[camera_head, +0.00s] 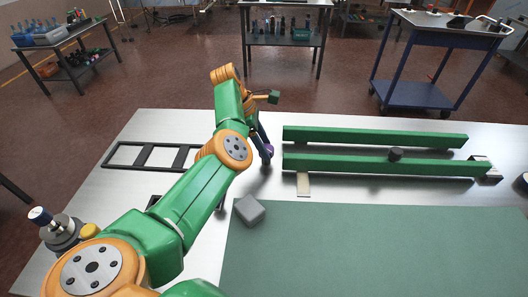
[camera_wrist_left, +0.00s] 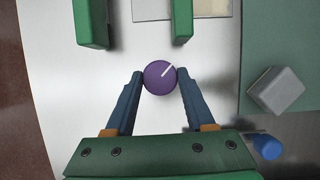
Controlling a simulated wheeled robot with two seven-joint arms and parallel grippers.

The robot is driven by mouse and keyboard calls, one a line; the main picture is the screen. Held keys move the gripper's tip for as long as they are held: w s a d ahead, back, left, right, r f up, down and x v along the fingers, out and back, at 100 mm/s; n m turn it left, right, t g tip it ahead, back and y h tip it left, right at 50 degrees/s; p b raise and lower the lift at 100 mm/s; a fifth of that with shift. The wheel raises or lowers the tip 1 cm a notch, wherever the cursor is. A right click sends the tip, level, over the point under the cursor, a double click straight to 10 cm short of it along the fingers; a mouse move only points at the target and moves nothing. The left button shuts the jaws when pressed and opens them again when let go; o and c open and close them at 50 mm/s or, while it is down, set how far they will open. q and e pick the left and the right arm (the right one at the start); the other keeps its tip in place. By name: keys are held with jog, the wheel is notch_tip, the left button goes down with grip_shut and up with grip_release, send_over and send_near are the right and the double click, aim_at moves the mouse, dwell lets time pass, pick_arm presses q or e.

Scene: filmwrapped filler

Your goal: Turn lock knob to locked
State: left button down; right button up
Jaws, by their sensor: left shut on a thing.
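A round purple knob (camera_wrist_left: 160,77) with a white line on its top stands on the metal table top. In the left wrist view the line points up and to the right. My left gripper (camera_wrist_left: 159,79) is shut on the knob, one dark blue finger against each side. In the head view my arm covers much of that spot, and only a bit of the purple knob (camera_head: 268,150) shows beside the fingers. My right gripper is in neither view. I see no readable locked mark near the knob.
Two long green bars (camera_head: 375,138) lie right of the gripper, with a black knob (camera_head: 395,154) by them. A grey block (camera_head: 249,210) sits at the edge of the green mat (camera_head: 380,250). A black frame (camera_head: 130,156) lies at left.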

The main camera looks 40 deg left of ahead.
pick_arm(q)
jog(key=shift+m+g+b, duration=0.3)
jog(key=shift+m+b, duration=0.4)
jog(key=shift+m, duration=0.2)
jog(key=shift+c, duration=1.3)
grip_release()
